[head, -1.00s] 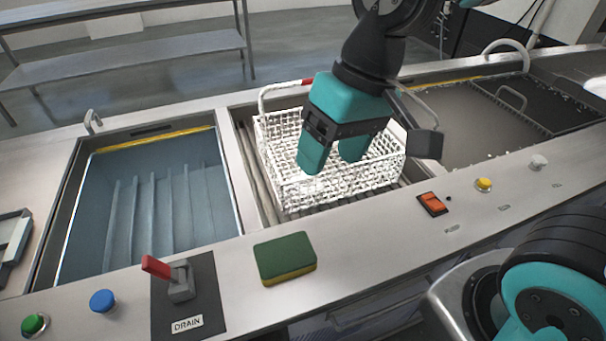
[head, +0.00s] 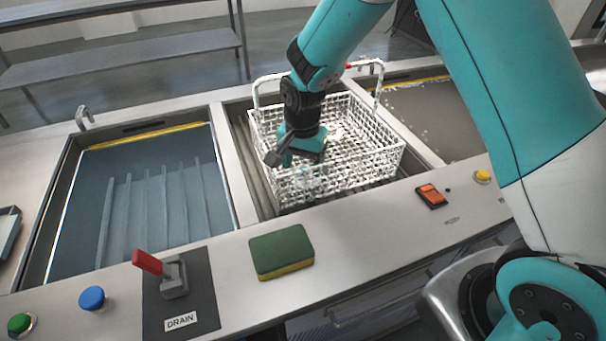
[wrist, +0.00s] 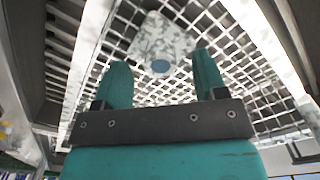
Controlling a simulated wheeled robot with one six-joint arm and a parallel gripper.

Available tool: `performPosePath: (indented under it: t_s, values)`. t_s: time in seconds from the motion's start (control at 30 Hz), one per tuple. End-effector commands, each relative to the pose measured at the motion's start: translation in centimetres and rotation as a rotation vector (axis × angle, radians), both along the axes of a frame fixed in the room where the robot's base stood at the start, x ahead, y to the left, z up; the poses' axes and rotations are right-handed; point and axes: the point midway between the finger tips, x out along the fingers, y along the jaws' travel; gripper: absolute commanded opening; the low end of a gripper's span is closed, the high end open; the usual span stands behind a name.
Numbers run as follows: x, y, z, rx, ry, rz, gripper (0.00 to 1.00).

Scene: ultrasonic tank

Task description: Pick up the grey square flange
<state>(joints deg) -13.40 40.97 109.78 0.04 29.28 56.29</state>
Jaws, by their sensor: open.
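The grey square flange (wrist: 158,38) shows in the wrist view as a pale, speckled plate with a round bluish spot at its near edge. It lies in the white wire basket (head: 340,182), against the mesh floor. My gripper (wrist: 160,58) is open, with one teal finger to each side of the flange's near end in the picture. The gap to the flange is hard to judge. In the head view my gripper (head: 292,160) points down inside the basket near its left front side. I cannot make out the flange clearly in the head view.
The basket's raised handles (head: 377,85) stand close to my arm. A water tank (head: 150,200) lies to the left. A green sponge (head: 281,250), a red drain lever (head: 148,262) and an orange switch (head: 431,196) are on the front ledge.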

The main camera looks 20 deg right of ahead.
Motion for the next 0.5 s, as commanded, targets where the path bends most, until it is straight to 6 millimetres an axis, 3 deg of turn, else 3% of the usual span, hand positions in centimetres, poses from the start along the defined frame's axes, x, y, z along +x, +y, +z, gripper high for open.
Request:
performPosePath:
  t_s: [0.13,0.37,0.4,0.5]
  values:
    - [0.0,0.0,-1.7,0.0,0.001,0.001,0.65]
    - [0.0,0.0,-1.9,0.001,-0.001,0.002,0.65]
    - [0.0,0.0,-1.9,0.001,-0.001,0.002,0.63]
    - [0.0,0.0,-1.9,0.001,-0.001,0.002,0.4]
